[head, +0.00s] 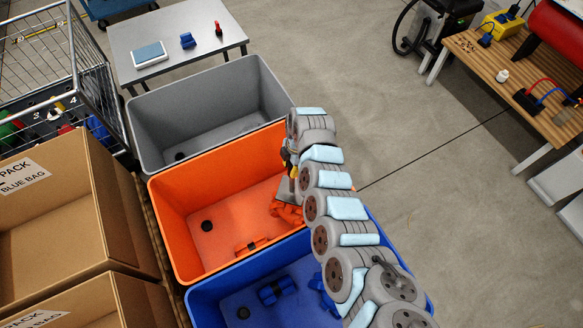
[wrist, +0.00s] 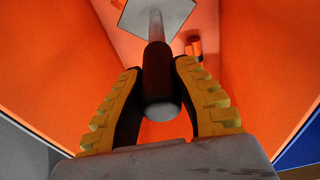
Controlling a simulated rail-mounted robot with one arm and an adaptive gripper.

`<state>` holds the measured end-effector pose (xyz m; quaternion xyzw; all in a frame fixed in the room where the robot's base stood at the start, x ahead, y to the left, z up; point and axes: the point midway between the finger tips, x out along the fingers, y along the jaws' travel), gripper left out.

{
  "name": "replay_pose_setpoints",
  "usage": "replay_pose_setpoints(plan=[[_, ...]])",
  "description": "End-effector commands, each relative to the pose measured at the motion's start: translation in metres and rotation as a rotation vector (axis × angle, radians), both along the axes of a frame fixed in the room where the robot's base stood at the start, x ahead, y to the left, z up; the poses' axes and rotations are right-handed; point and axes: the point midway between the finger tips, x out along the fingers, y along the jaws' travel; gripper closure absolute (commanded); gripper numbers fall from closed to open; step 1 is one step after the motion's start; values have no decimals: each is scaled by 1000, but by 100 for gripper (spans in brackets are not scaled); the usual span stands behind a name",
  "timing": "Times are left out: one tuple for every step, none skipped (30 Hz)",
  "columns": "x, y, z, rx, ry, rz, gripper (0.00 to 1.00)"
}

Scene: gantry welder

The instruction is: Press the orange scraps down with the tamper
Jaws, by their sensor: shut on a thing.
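My gripper (head: 291,165) is inside the orange bin (head: 180,215), near its right side. In the wrist view its yellow fingers (wrist: 158,68) are shut on the dark handle of the tamper (wrist: 157,85). The tamper's pale square plate (wrist: 140,15) is at the far end of the shaft. In the head view the plate (head: 285,194) shows just below my gripper, over or against orange scraps (head: 288,212); contact is hard to tell. Another orange scrap (head: 250,246) lies on the bin floor nearer the front; one scrap also shows beside the plate in the wrist view (wrist: 194,46).
A grey bin (head: 150,115) stands behind the orange one, and a blue bin (head: 210,290) with blue scraps (head: 277,290) in front. Cardboard boxes (head: 100,180) stand at left. A small table (head: 170,65) is at the back. Floor on the right is clear up to a workbench (head: 480,60).

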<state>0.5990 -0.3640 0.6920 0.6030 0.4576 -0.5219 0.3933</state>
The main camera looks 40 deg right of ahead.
Motion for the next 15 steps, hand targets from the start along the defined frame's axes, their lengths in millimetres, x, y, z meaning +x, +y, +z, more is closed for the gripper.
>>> replay_pose_setpoints(plan=[[0,0,-8,-1,-2,0,100],[0,0,-11,-1,-2,0,100],[0,0,-14,-1,-2,0,100],[0,0,-16,0,-1,0,100],[0,0,-18,-1,-1,0,100],[0,0,-21,-1,-1,0,100],[0,0,-23,-1,-1,0,100],[0,0,-26,-1,-1,0,100],[0,0,-29,-1,-1,0,100],[0,0,-31,-1,-1,1,100],[0,0,-33,-1,-1,1,100],[1,0,-34,-1,0,2,100],[1,0,-36,-2,-1,2,100],[1,-1,-38,-3,-2,2,100],[1,-1,-42,-4,-2,1,100]])
